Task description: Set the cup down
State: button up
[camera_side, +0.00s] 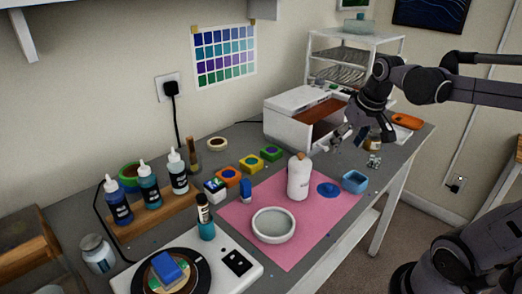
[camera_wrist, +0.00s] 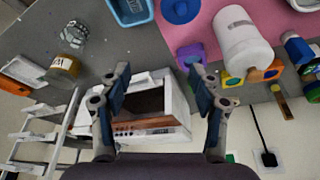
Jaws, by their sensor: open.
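A small clear cup (camera_side: 374,161) stands on the grey table right of the pink mat, in front of an amber jar (camera_side: 374,142). In the wrist view the clear cup (camera_wrist: 74,32) is at the upper left, beside the jar (camera_wrist: 64,66). My gripper (camera_side: 343,138) is above the back of the table, left of the cup and apart from it. In the wrist view my gripper (camera_wrist: 162,88) has its two fingers wide apart with nothing held between them.
A white box-shaped machine (camera_side: 291,120) with an open front stands behind my gripper. An orange object (camera_side: 407,121) lies at the far right.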

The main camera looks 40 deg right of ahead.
jog(key=s+a+f+n+t+y, duration=0.1)
jog(key=a+f+n, duration=0.1)
jog(key=a, duration=0.5)
jog(key=a+f+n+t, duration=0.2)
jog(key=a+n, duration=0.1)
jog(key=a, duration=0.5)
jog(key=shift+s+a+f+y, duration=0.25)
jog(key=shift+s+f+y, duration=0.1)
jog(key=shift+y, duration=0.05)
